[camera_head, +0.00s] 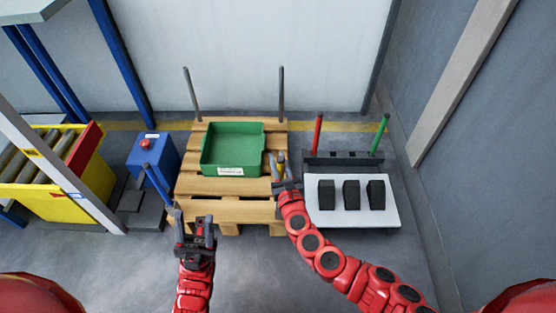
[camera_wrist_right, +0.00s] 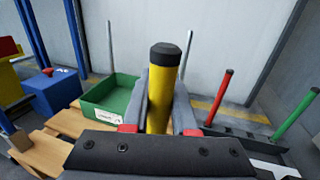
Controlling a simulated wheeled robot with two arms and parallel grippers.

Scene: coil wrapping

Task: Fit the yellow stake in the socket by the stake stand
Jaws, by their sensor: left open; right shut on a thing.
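The yellow stake (camera_head: 281,164) has a black top and stands roughly upright in my right gripper (camera_head: 284,185), at the right side of the wooden pallet. In the right wrist view the yellow stake (camera_wrist_right: 162,92) is clasped between the two grey fingers. Its lower end is hidden, and I cannot tell whether it touches anything below. The stake stand (camera_head: 345,161) is a dark rack just right of my right gripper. I cannot make out the socket; my right gripper and arm cover that pallet edge. My left gripper (camera_head: 196,232) is open and empty before the pallet's front left.
A green tray (camera_head: 233,171) lies on the pallet (camera_head: 240,211). Grey stakes (camera_head: 192,94) rise at its back corners; a blue stake (camera_head: 158,188) leans at its front left. Red (camera_head: 317,134) and green (camera_head: 379,134) stakes stand in the rack. Black blocks (camera_head: 351,195) sit on a white surface.

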